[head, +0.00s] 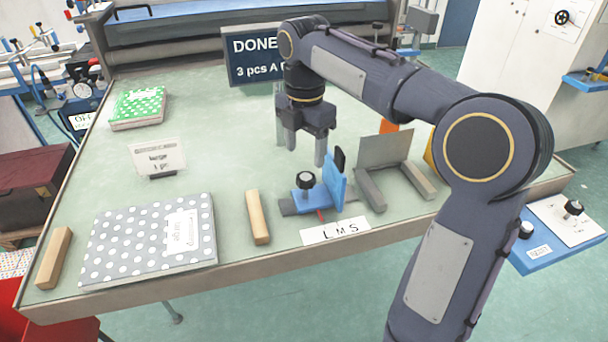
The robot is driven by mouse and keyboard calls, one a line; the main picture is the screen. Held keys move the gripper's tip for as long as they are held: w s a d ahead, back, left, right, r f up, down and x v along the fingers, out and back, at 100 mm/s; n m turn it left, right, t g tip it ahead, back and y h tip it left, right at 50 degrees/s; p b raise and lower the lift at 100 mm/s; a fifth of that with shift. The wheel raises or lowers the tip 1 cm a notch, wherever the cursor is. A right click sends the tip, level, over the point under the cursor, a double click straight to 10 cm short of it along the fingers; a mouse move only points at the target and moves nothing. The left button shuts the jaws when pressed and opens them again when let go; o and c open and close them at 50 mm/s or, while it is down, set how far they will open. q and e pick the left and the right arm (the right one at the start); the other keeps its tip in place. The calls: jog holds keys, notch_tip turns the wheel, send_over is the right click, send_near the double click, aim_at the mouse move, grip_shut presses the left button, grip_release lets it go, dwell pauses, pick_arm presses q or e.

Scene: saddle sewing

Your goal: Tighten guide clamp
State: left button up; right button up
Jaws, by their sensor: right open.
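The guide clamp is a blue block with an upright blue plate (336,188) and a black knob (306,180) on top. It sits on a dark rail near the front middle of the table, behind a white label reading L M S (336,231). My right gripper (305,152) points down with its two fingers apart and nothing between them. It hangs above and slightly behind the clamp, apart from the knob. My left gripper is not in view.
A grey polka-dot book (150,243) lies front left between two wooden blocks (258,217) (54,258). A green dotted stack (138,106) and a small sign (158,157) stand behind. A DONE sign (250,60) stands at the back. Grey blocks (370,190) with an upright plate (385,150) are right of the clamp.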

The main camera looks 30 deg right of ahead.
aim_at(306, 177)
notch_tip(306, 177, down, 7)
jog(key=shift+s+r+b, duration=0.1)
jog(key=shift+b, duration=0.2)
jog(key=c, duration=1)
